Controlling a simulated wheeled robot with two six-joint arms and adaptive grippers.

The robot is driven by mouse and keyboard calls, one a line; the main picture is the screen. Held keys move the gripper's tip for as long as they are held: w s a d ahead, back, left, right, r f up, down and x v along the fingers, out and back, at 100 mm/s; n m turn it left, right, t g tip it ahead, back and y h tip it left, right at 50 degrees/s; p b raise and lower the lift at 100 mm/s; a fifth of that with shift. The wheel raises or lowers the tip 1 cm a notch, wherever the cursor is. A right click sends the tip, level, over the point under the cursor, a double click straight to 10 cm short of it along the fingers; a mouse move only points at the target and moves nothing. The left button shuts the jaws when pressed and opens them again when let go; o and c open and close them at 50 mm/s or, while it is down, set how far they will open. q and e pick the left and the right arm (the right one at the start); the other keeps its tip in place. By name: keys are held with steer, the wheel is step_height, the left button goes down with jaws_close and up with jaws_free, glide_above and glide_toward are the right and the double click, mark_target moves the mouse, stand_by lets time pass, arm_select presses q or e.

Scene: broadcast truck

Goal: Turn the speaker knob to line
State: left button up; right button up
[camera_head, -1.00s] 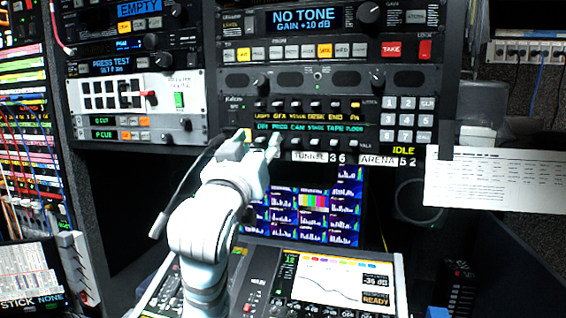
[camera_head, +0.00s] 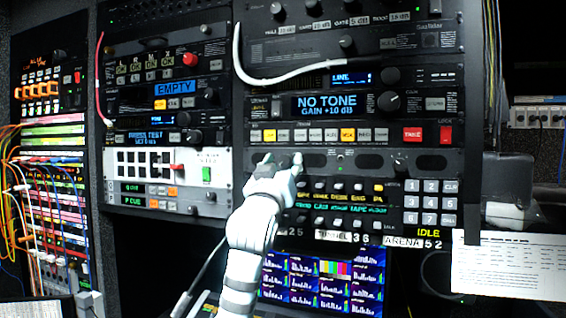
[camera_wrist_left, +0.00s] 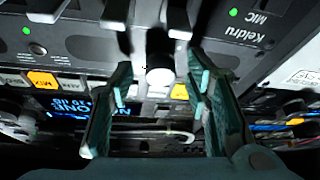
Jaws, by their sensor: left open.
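My left gripper (camera_head: 283,163) is raised in front of the left part of a dark panel strip (camera_head: 370,161), below a row of lit buttons. Its two fingers are apart. In the left wrist view the open fingers (camera_wrist_left: 160,85) stand on either side of a short white round piece (camera_wrist_left: 160,76), with no clear contact. A dark knob (camera_head: 400,160) shows at the right of the strip. The strip's left part is hidden behind my gripper. I cannot read a speaker label, so I cannot tell which knob is the speaker knob. My right gripper is not in view.
Above is a unit with a NO TONE display (camera_head: 323,105) and a large knob (camera_head: 389,101). A white cable (camera_head: 290,80) arcs across the rack. Below are intercom keys, a number keypad (camera_head: 431,203) and monitor screens (camera_head: 320,280). A paper sheet (camera_head: 508,264) hangs at right.

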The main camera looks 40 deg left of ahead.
arm_select(q)
steer(key=shift+s, duration=0.25)
steer(key=shift+c, duration=0.3)
steer(key=c, duration=0.3)
jaws_close()
steer(key=shift+m, duration=0.4)
